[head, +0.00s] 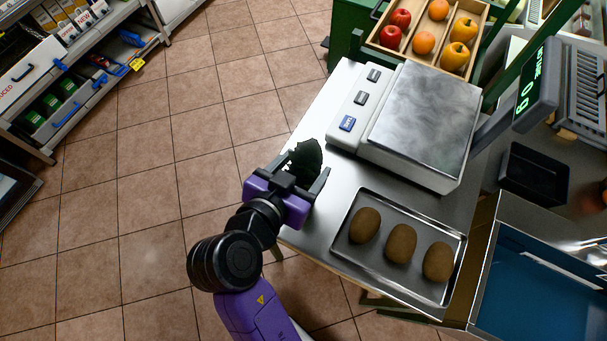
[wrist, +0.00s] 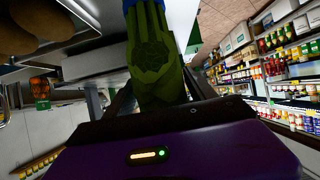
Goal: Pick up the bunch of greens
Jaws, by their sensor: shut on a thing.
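The bunch of greens (head: 306,157) shows in the head view as a dark leafy clump between the fingers of my gripper (head: 305,178). In the wrist view the bunch of greens (wrist: 153,55) stands large and close, its green stalks bound by a blue band (wrist: 130,4). My gripper is shut on it, at the left edge of the metal counter. Part of the bunch is hidden by the gripper body. I cannot tell from these views whether it touches the counter.
A tray (head: 338,236) with three brown potato-like items lies on the counter (head: 312,218), right of my gripper. A scale (head: 425,115) stands behind it. A wooden crate (head: 371,40) of fruit sits at the back. Tiled floor (head: 150,190) is open to the left, before a shelf (head: 75,112).

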